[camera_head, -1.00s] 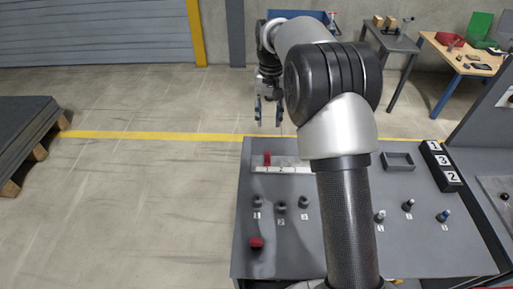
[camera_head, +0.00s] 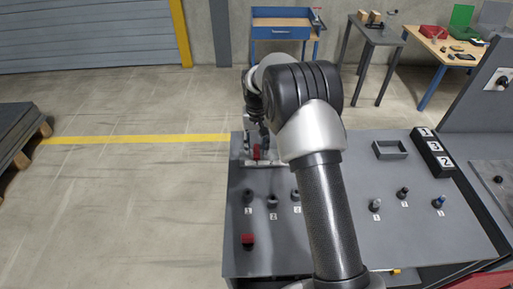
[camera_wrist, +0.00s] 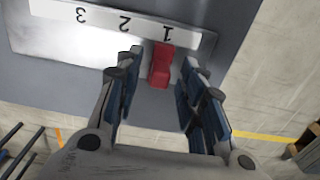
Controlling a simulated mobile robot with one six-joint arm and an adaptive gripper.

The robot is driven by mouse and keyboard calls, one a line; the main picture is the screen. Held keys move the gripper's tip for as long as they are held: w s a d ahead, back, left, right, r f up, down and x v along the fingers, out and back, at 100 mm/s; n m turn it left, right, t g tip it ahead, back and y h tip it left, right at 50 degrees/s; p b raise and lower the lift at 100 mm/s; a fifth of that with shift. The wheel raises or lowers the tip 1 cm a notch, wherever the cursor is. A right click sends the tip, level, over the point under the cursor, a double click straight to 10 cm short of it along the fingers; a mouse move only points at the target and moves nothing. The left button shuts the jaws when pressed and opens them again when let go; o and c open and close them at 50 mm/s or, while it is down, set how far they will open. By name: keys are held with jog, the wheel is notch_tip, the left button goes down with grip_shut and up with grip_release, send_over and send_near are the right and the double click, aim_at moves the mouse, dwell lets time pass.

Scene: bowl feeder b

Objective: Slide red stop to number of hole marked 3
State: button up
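The red stop (camera_wrist: 161,66) stands on a white slide strip (camera_wrist: 62,12) marked 1, 2 and 3, upside down in the wrist view. The stop is beside the mark 1; the mark 3 is at the strip's other end. My gripper (camera_wrist: 160,60) is open, with one finger on each side of the stop and visible gaps between. In the head view my gripper (camera_head: 256,140) is down at the panel around the red stop (camera_head: 256,152). My arm hides much of the strip there.
The grey panel (camera_head: 400,245) also bears a red button (camera_head: 248,241), several dark knobs, a small grey tray (camera_head: 391,150) and a black block (camera_head: 433,153) marked 1, 3, 2. Open floor (camera_head: 120,210) lies left of the panel.

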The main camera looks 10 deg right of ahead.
jog(key=shift+f, duration=0.3)
jog(key=shift+c, duration=0.4)
grip_shut()
